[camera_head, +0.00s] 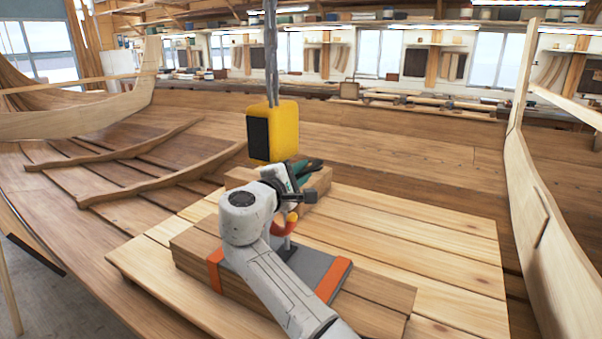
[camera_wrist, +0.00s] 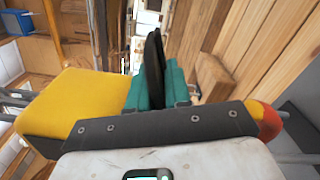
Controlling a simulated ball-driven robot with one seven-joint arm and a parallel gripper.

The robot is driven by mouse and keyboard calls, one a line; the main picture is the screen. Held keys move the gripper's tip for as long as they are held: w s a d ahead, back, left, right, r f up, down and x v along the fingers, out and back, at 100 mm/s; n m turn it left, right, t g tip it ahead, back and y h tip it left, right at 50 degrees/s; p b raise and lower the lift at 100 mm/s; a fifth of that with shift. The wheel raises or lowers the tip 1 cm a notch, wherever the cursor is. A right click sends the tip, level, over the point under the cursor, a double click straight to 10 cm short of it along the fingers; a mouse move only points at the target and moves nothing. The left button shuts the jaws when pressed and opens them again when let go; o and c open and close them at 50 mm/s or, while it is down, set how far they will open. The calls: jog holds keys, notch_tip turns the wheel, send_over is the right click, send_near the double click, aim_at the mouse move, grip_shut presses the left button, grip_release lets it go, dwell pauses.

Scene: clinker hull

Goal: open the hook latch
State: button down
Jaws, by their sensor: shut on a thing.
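A yellow hoist block (camera_head: 272,132) with a black side panel hangs from a steel line; it fills the left of the wrist view (camera_wrist: 75,100). Below it in the head view is a red-orange hook (camera_head: 284,227) with a yellow spot, just above a grey plate. The rounded red and yellow end of the hook (camera_wrist: 266,118) shows in the wrist view, beside the right end of the dark gripper bar. My gripper (camera_head: 308,168) has teal fingers, close together between block and hook, and it is shut. The latch and the grip on it are hidden behind the fingers and gripper body.
The grey plate (camera_head: 312,270) with orange bands lies on stacked timber (camera_head: 385,305), on pale planks (camera_head: 440,240). A small wooden block (camera_head: 322,182) is behind my gripper. Hull sides (camera_head: 540,215) rise right and left. Space right of my gripper is clear.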

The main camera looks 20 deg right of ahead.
jog(key=shift+a+r, duration=0.1)
jog(key=shift+r, duration=0.15)
jog(key=c, duration=1.3)
grip_release()
jog(key=shift+o, duration=0.4)
jog(key=shift+f, duration=0.15)
jog(key=b+v, duration=0.2)
jog(key=v, duration=0.8)
jog(key=shift+s+a, duration=0.25)
jog(key=shift+a, duration=0.05)
